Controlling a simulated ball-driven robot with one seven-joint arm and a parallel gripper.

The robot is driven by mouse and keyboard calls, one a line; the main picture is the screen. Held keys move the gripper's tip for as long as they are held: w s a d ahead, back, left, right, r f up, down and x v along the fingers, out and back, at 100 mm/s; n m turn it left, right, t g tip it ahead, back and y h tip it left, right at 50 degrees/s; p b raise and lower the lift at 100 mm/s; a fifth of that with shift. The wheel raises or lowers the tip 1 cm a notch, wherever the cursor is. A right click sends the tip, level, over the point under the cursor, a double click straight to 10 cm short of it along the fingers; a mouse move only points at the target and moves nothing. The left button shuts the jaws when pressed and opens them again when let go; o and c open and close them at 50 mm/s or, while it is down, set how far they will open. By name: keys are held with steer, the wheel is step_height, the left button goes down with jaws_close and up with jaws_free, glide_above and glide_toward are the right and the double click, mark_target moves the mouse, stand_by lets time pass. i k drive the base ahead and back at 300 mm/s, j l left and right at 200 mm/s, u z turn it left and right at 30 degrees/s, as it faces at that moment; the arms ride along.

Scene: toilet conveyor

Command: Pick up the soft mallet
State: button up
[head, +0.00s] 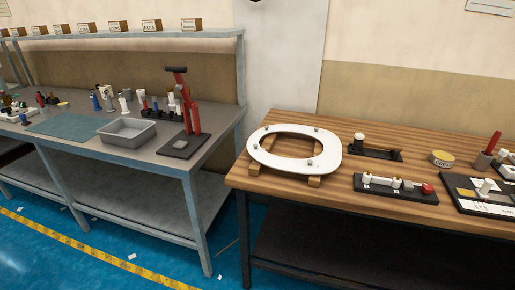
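I cannot tell for sure which thing is the soft mallet. On the wooden bench (240,178) at right, a small white-headed piece (359,138) stands at the left end of a dark flat tray or block (382,154); it may be the mallet's head, but it is too small to tell. A red-handled thing (494,142) stands tilted in a grey holder (482,161) at the right. My gripper is not in view.
A white toilet seat (260,153) rests on wooden blocks on the bench. A black fixture (395,194) with white parts and a red knob (427,189) lies at the front. The left grey bench holds a red press (191,110) and a metal tray (127,131).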

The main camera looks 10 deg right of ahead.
mark_target(358, 141)
steer(key=z, duration=0.35)
steer(key=i+j+z, duration=0.2)
steer(key=z, duration=0.15)
steer(key=i+j+z, duration=0.2)
steer(key=j+z, duration=0.15)
steer(key=i+j+z, duration=0.15)
steer(key=j+z, duration=0.25)
